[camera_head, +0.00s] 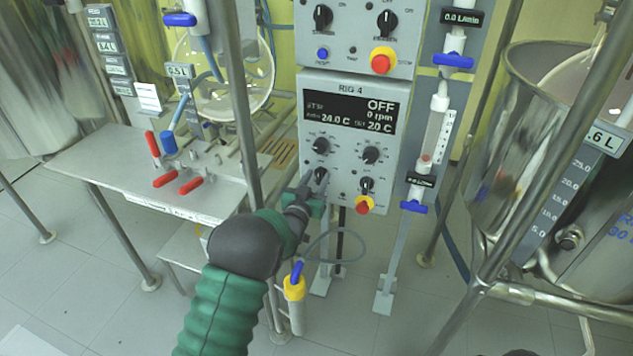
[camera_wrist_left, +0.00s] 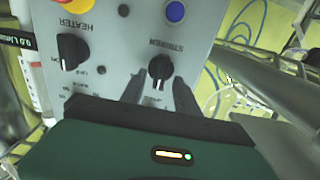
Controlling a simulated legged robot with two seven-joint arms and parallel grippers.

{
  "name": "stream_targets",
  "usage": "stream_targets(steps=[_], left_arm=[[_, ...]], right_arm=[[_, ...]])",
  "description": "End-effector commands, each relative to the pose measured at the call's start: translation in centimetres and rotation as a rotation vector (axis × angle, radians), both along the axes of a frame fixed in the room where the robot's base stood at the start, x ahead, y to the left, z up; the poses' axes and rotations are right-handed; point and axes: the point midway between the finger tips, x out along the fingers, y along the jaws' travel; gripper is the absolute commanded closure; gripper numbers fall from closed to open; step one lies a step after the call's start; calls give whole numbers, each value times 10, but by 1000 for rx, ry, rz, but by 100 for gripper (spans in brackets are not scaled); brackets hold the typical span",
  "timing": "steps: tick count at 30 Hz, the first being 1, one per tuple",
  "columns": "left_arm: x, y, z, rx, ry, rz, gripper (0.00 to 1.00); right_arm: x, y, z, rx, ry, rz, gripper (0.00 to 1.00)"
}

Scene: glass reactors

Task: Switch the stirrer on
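The RIG 4 control box (camera_head: 352,90) stands upright in the middle of the head view. Its display (camera_head: 350,110) reads OFF and 0 rpm. The black stirrer knob (camera_head: 320,175) is at the box's lower left, labelled STIRRER in the wrist view (camera_wrist_left: 159,66), where the panel appears upside down. My left gripper (camera_head: 311,189) is at this knob. In the wrist view its two dark fingers (camera_wrist_left: 160,78) are apart, one to each side of the knob; I cannot tell whether they touch it. My right gripper is not in view.
The heater knob (camera_head: 367,185) and a red-and-yellow stop button (camera_head: 364,205) are right of the stirrer knob. A blue button (camera_wrist_left: 175,12) is nearby.

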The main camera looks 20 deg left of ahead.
Motion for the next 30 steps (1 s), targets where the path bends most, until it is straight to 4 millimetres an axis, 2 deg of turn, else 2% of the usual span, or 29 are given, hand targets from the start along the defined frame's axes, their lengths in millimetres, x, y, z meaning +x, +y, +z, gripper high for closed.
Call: stream_targets(steps=[7,15,30], left_arm=[[1,0,0,0,0,0,64],[1,0,0,0,0,0,99],[1,-1,0,35,-1,0,100]], right_arm=[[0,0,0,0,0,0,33],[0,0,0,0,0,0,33],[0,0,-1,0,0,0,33]])
